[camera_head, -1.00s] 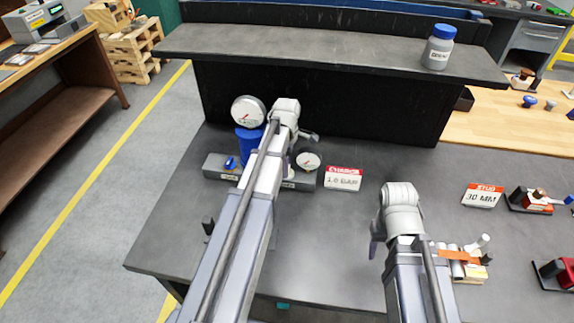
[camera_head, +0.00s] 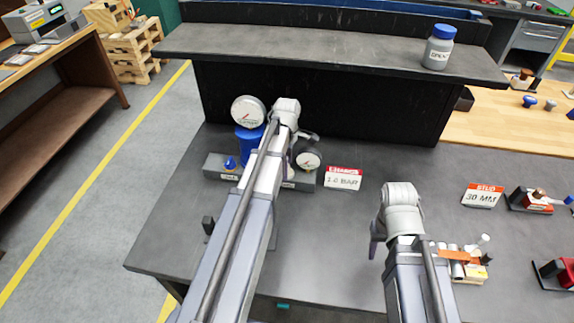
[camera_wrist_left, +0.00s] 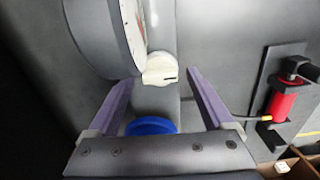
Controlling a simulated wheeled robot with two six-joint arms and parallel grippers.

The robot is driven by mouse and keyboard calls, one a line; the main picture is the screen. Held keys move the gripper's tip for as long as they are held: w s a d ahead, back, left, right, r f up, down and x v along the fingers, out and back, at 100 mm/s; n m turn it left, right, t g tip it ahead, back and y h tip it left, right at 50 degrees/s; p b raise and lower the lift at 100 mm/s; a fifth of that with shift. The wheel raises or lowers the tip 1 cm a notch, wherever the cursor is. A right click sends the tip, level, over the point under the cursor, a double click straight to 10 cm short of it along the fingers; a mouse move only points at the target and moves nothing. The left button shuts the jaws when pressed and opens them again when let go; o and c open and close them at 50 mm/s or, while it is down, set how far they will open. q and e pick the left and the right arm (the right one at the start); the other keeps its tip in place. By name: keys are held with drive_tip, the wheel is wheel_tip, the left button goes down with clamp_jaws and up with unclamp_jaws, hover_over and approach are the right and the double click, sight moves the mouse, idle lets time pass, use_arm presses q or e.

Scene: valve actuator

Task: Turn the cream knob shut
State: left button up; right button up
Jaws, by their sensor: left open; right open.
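The cream knob (camera_wrist_left: 160,68) shows in the left wrist view, beside a round dial gauge (camera_wrist_left: 130,30) and against a grey pipe. It has a short dark mark on its face. In the head view my left arm hides the knob. My right gripper (camera_head: 376,228) is partly hidden by its own wrist, low over the bench, away from the valve rig.
The rig has a large gauge (camera_head: 248,112), blue cylinder (camera_head: 250,142), small blue knob (camera_head: 230,162) and smaller gauge (camera_head: 308,160). A charge sign (camera_head: 343,178) stands to its right. The shelf (camera_head: 320,55) overhangs behind. The bench between the arms is mostly clear.

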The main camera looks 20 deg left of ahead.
use_arm(q)
drive_tip(key=shift+r+p, duration=3.9)
use_arm(e)
wheel_tip(320, 180, up, 8)
use_arm(q)
drive_tip(key=shift+f, duration=0.1)
use_arm(e)
drive_tip(key=shift+s+f, duration=0.1)
drive_tip(key=shift+f, duration=0.05)
